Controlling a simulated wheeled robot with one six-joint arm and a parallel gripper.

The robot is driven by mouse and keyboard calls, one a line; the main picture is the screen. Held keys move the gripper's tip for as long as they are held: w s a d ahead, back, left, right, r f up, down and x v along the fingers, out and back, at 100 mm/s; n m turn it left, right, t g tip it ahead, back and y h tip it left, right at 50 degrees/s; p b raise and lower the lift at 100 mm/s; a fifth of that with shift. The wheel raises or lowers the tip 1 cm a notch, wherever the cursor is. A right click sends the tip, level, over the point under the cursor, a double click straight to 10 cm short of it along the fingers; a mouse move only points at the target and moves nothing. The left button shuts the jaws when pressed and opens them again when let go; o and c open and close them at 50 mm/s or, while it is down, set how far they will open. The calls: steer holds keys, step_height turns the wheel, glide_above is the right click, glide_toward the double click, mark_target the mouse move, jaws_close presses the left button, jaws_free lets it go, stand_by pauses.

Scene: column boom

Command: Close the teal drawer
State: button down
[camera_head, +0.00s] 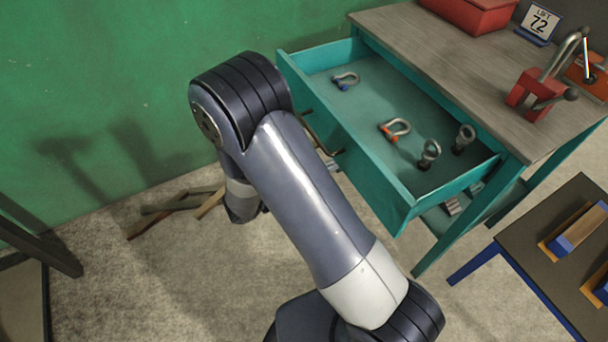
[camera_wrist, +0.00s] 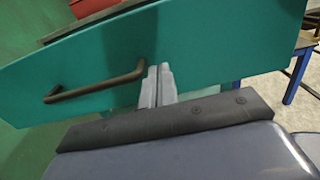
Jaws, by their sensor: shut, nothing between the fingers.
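The teal drawer (camera_head: 375,193) is pulled well out of the workbench in the head view. Its dark bar handle (camera_head: 318,143) is on the front, partly behind my arm. In the wrist view the teal drawer front (camera_wrist: 215,60) fills much of the picture, with the handle (camera_wrist: 95,86) left of my fingers. My gripper (camera_wrist: 160,72) is shut and empty, its fingertips against the drawer front in the picture, just right of the handle's end. I cannot tell whether they touch it.
Several shackles and eye bolts, such as an orange-pinned shackle (camera_head: 395,129), lie in the drawer. The bench top (camera_head: 440,50) holds a red box (camera_head: 470,12), a sign (camera_head: 540,22) and a red clamp (camera_head: 540,90). A dark table (camera_head: 520,240) stands at right. Wood scraps (camera_head: 165,212) lie by the green wall.

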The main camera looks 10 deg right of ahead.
mark_target(350, 157)
steer(key=shift+x, duration=1.95)
steer(key=b+x, duration=0.3)
steer(key=x, duration=2.5)
steer(key=shift+d+f, duration=0.15)
steer(key=shift+d, duration=0.2)
steer(key=shift+x, duration=0.8)
steer(key=shift+w, duration=0.1)
steer(key=shift+r, duration=0.2)
steer(key=shift+a+f, duration=0.15)
steer(key=shift+a, duration=0.1)
steer(key=v, duration=1.3)
steer(key=shift+a, duration=0.35)
